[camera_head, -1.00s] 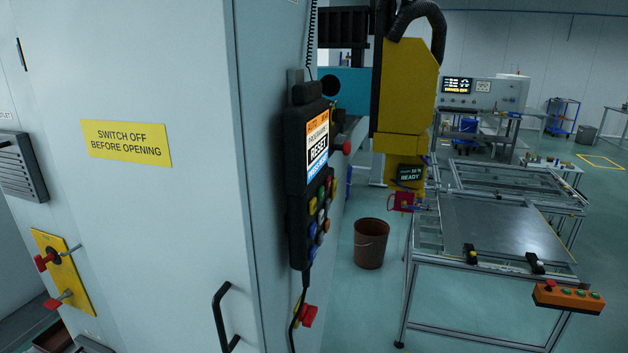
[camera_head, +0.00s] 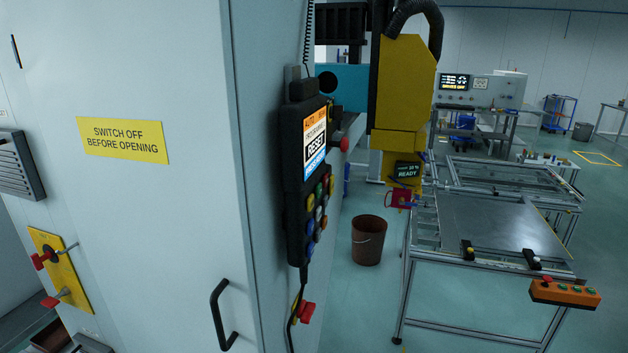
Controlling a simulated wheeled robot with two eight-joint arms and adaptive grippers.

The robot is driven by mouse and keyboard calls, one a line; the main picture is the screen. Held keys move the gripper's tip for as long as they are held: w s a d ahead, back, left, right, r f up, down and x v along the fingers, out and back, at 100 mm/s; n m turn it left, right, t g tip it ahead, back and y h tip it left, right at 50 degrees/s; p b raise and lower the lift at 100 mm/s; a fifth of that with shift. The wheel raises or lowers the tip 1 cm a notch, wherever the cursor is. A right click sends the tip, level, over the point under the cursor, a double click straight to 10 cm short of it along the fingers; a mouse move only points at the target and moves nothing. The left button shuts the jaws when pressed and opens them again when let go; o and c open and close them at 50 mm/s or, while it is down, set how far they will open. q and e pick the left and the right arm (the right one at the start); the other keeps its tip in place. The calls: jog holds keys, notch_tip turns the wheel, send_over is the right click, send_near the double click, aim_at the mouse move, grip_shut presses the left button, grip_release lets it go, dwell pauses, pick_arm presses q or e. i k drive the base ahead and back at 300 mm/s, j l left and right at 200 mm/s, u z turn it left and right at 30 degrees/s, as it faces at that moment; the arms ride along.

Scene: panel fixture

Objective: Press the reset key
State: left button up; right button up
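A black control pendant (camera_head: 296,240) hangs on the side of a pale grey cabinet (camera_head: 185,215), seen at a steep angle. Its screen (camera_head: 315,146) has an orange top band, the word RESET in a dark-framed white middle band, and a blue band below. Under the screen are several coloured keys, among them yellow (camera_head: 310,202), green, red and blue ones; their labels are too small to read. Neither of my grippers shows in the head view.
A black door handle (camera_head: 219,314) sticks out from the cabinet front. Red knobs (camera_head: 305,312) sit below the pendant. A brown bin (camera_head: 368,240) stands on the floor. A yellow machine head (camera_head: 403,90) and a metal-framed table (camera_head: 490,222) stand right.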

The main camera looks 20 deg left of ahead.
aim_at(310, 201)
jog(key=u, duration=1.6)
jog(key=k+j, duration=0.15)
jog(key=k, duration=0.2)
jog(key=k+j, duration=0.1)
jog(key=k, duration=0.25)
